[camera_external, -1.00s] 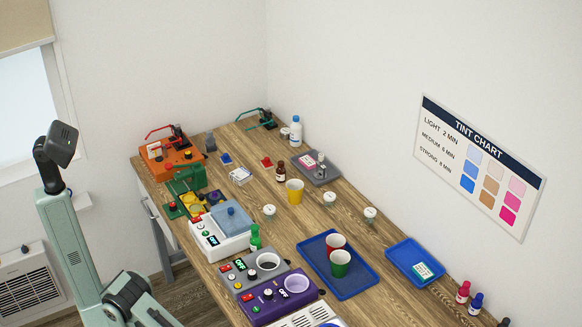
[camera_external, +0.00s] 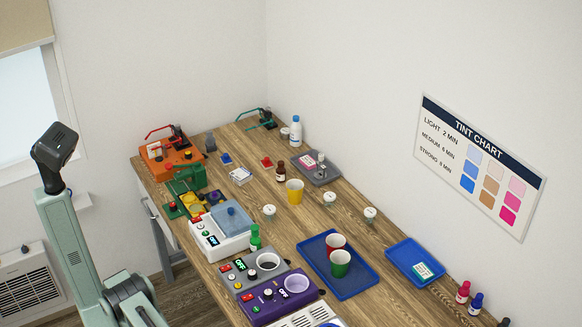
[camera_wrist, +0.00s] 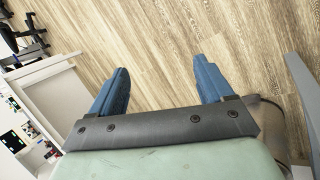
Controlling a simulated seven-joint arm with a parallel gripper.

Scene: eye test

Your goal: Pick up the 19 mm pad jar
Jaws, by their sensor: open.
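Three small white-lidded jars stand apart on the wooden table in the external view: a left jar (camera_external: 269,210), a middle jar (camera_external: 329,198) and a right jar (camera_external: 370,213). Their markings are too small to read, so I cannot tell which is the 19 mm pad jar. My gripper (camera_wrist: 160,68) shows in the wrist view with its two blue fingers wide apart and nothing between them. It is over the wood-look floor, away from the jars. I cannot make out its fingers in the external view.
Near the jars on the table (camera_external: 304,218) are a yellow cup (camera_external: 295,191), a blue tray (camera_external: 352,289) with red and green cups, a smaller blue tray (camera_external: 404,251) and a grey tray (camera_external: 328,177). Devices, including a purple one (camera_external: 268,307), line the left edge.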

